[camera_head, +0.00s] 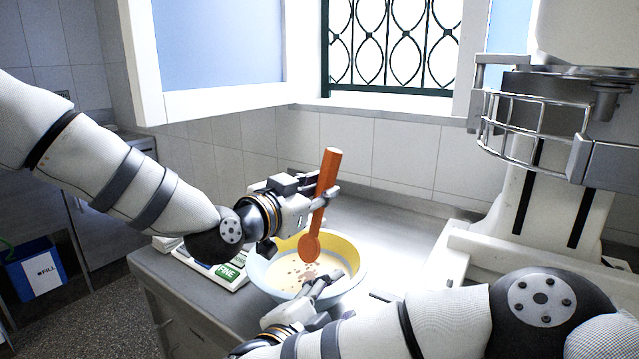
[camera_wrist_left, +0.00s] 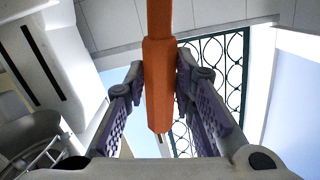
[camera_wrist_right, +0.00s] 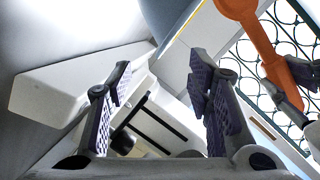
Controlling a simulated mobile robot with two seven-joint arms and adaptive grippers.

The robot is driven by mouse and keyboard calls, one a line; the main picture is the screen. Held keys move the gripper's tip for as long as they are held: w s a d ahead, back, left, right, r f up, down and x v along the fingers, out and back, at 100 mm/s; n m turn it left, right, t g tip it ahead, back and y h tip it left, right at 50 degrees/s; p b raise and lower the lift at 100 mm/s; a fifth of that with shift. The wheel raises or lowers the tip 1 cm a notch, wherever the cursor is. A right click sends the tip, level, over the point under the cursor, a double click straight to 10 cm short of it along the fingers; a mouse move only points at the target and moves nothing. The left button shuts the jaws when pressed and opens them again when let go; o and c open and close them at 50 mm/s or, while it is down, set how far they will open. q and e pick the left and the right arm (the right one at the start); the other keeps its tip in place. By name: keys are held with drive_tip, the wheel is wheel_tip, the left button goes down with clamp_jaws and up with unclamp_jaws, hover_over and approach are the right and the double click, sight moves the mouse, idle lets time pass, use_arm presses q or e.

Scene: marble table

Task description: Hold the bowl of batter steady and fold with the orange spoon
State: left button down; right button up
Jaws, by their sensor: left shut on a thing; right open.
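The bowl (camera_head: 346,250), yellow inside and pale blue outside, stands on the counter holding cream batter (camera_head: 290,272) with brown specks. My left gripper (camera_head: 326,194) is shut on the handle of the orange spoon (camera_head: 331,163), above the bowl's back. The spoon is nearly upright, its round head down over the batter; I cannot tell whether it touches. In the left wrist view, the handle (camera_wrist_left: 158,85) runs between the fingers. My right gripper (camera_head: 322,282) is open at the bowl's near side and overlaps its front rim; contact is unclear. The spoon (camera_wrist_right: 262,40) also shows in the right wrist view.
A large white stand mixer (camera_head: 548,215) with a wire guard (camera_head: 530,128) stands at the right. A flat device with a green FINE label (camera_head: 229,271) lies left of the bowl. A tiled wall and barred window (camera_head: 390,45) are behind. A blue bin (camera_head: 36,268) is at far left.

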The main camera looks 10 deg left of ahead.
sight(320, 212)
drive_tip(key=x, duration=0.5)
drive_tip(key=shift+w+d, duration=0.1)
drive_tip(key=shift+w, duration=0.05)
use_arm(q)
drive_tip(key=f, duration=0.3)
drive_tip(key=f+b, duration=0.1)
drive_tip(key=shift+w+f, duration=0.2)
drive_tip(key=shift+w, duration=0.2)
use_arm(e)
drive_tip(key=shift+w+d+f, duration=0.1)
drive_tip(key=shift+w+f, duration=0.2)
drive_tip(key=shift+w, duration=0.25)
drive_tip(key=shift+w+d+f, duration=0.15)
drive_tip(key=shift+w+f, duration=0.2)
drive_tip(key=shift+w, duration=0.2)
use_arm(q)
drive_tip(key=shift+w+f+g, duration=0.1)
drive_tip(key=shift+f+g, duration=0.1)
drive_tip(key=shift+g, duration=0.1)
use_arm(e)
drive_tip(key=shift+w+r, duration=0.15)
drive_tip(key=shift+w, duration=0.15)
drive_tip(key=shift+r, duration=0.1)
use_arm(q)
drive_tip(key=shift+r, duration=0.1)
use_arm(e)
drive_tip(key=shift+c, duration=0.2)
clamp_jaws()
